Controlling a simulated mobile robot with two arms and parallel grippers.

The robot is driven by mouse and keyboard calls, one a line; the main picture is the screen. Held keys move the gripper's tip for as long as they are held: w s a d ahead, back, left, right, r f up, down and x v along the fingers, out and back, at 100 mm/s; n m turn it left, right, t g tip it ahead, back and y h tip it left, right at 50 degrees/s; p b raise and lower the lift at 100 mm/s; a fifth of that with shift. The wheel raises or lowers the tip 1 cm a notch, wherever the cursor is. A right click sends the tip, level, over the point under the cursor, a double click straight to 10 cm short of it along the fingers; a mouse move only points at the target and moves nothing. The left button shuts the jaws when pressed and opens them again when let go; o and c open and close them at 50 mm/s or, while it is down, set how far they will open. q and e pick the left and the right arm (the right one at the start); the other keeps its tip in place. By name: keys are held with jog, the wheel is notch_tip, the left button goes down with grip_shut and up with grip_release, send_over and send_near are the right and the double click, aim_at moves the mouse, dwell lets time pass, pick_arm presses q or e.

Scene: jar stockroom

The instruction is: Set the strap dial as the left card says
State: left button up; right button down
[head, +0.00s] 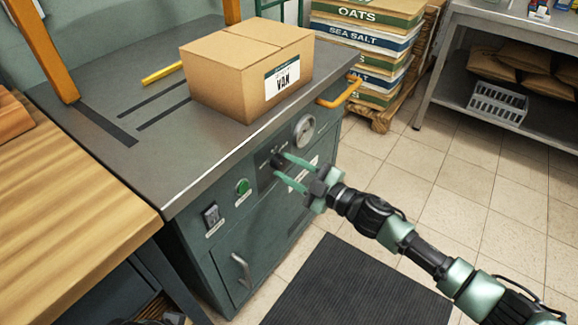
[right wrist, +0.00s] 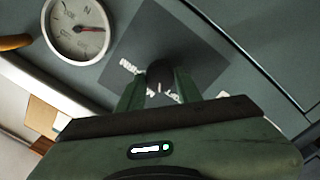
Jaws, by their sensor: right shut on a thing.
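The strap dial (head: 277,161) is a dark knob on a dark plate on the front of the grey-green strapping machine (head: 190,248). My right gripper (head: 280,166) is shut on it, with one finger on each side. My left gripper is not in view.
A round gauge (head: 304,131), a green button (head: 243,187) and a rocker switch (head: 211,216) are on the same front. A cardboard box (head: 232,85) stands on the machine top. An orange handle (head: 340,93) juts out at the right corner. A dark mat (head: 350,290) lies on the floor.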

jog(key=n, duration=0.2)
jog(key=shift+n, duration=1.2)
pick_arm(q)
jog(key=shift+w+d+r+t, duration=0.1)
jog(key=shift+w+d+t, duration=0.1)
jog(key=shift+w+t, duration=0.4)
pick_arm(e)
jog(key=shift+n, duration=0.4)
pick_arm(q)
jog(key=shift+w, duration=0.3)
pick_arm(e)
jog(key=c, duration=1)
grip_release()
jog(key=shift+o, duration=0.2)
jog(key=shift+s, duration=0.1)
